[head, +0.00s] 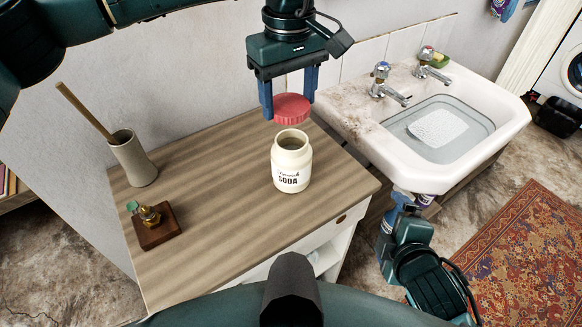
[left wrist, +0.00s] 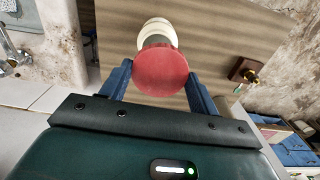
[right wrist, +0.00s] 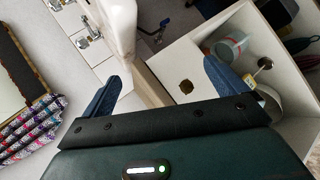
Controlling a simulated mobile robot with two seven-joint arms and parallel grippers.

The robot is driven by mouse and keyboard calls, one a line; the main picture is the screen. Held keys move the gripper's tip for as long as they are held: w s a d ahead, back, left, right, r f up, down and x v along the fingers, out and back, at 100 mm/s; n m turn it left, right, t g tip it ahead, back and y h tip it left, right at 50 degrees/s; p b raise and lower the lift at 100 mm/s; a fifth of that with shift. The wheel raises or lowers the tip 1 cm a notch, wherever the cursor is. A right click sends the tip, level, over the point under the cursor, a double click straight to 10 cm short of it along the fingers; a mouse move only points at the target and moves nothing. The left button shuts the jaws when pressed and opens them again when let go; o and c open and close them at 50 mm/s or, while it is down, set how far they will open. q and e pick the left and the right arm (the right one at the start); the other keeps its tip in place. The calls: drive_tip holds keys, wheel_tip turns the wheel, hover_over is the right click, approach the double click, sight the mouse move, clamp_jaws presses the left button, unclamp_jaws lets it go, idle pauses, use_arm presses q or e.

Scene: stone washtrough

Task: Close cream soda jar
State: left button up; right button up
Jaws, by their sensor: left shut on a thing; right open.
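The cream soda jar (head: 291,164) stands upright on the wooden counter, its mouth uncovered, with dark "SODA" lettering on its front. My left gripper (head: 290,105) is shut on the round red lid (head: 292,109) and holds it above the jar, apart from the mouth. In the left wrist view the lid (left wrist: 162,71) sits between the blue fingers and partly hides the jar (left wrist: 158,30). My right gripper (head: 395,215) is low in front of the sink, away from the jar. In the right wrist view its fingers (right wrist: 165,90) are spread and empty.
The wooden counter (head: 215,215) carries a beige holder with a wooden handle (head: 133,160) and a small brass piece on a wooden block (head: 157,228) at left. A sink (head: 440,165) with water and two taps adjoins at right. The counter around the jar is clear.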

use_arm(q)
drive_tip(key=shift+w+d+r, duration=0.1)
drive_tip(key=shift+d+r, duration=0.1)
use_arm(e)
drive_tip(key=w+a+r+n+t+y, duration=0.3)
drive_tip(key=w+a+r+n+t, duration=0.15)
drive_tip(key=n, duration=0.65)
drive_tip(key=n+y, duration=0.7)
drive_tip(key=n, duration=0.9)
approach(291, 158)
wheel_tip(291, 158, down, 3)
drive_tip(key=w+d, duration=0.1)
drive_tip(key=w, duration=0.1)
drive_tip(key=shift+s+d+g, duration=0.2)
drive_tip(key=shift+g, duration=0.15)
drive_tip(key=x, duration=1.2)
